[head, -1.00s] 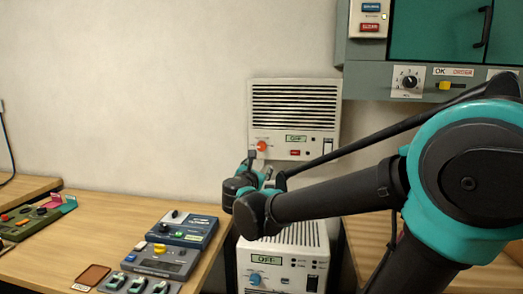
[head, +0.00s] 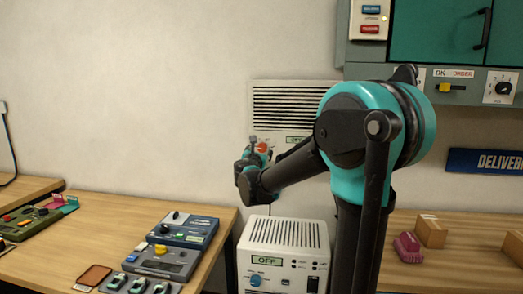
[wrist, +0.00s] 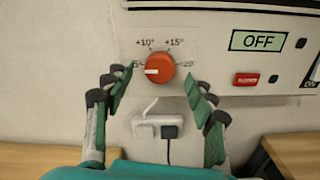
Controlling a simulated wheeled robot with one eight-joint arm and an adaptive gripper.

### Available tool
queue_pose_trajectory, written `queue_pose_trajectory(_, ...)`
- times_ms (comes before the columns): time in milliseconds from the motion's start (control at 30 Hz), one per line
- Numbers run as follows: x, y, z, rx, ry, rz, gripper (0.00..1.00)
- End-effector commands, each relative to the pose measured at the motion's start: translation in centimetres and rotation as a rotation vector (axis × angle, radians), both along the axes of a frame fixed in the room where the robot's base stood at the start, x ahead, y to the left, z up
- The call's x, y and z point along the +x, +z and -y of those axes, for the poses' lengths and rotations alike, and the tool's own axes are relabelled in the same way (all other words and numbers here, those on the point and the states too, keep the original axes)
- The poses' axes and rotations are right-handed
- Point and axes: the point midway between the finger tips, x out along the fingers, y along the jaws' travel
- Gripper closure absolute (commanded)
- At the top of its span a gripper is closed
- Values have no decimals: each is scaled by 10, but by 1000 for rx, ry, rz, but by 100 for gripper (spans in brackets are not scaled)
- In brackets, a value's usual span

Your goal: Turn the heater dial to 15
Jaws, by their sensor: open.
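The wall heater (head: 318,96) is a cream unit with a black louvre. Its round orange-red dial (wrist: 160,68) has a scale reading about 5, +10, +15 and 20. The dial's white mark points left, near the 5. The heater's display (wrist: 263,40) reads OFF. My gripper (wrist: 159,80) is open, with one finger left and one right of the dial, slightly below it in the wrist view. Whether the fingers touch the dial cannot be told. In the head view my gripper (head: 257,147) is at the dial, which it partly hides.
A red button (wrist: 246,79) is right of the dial. A socket with a plug (wrist: 170,131) is below it. A second unit (head: 290,232) with a blue knob and OFF display stands below. Control boxes (head: 184,229) sit on the left table; boxes (head: 431,232) lie on the right one.

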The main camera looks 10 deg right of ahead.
Motion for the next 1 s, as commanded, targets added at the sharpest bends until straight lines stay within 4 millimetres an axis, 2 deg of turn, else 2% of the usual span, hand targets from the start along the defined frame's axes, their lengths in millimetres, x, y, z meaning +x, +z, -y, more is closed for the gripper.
queue_pose_trajectory(100,16,0,6,0,-2,0,44)
queue_pose_trajectory(233,26,0,9,0,-1,0,44)
queue_pose_trajectory(600,30,0,10,0,0,0,44)
queue_pose_trajectory(1000,30,0,10,0,0,0,94)
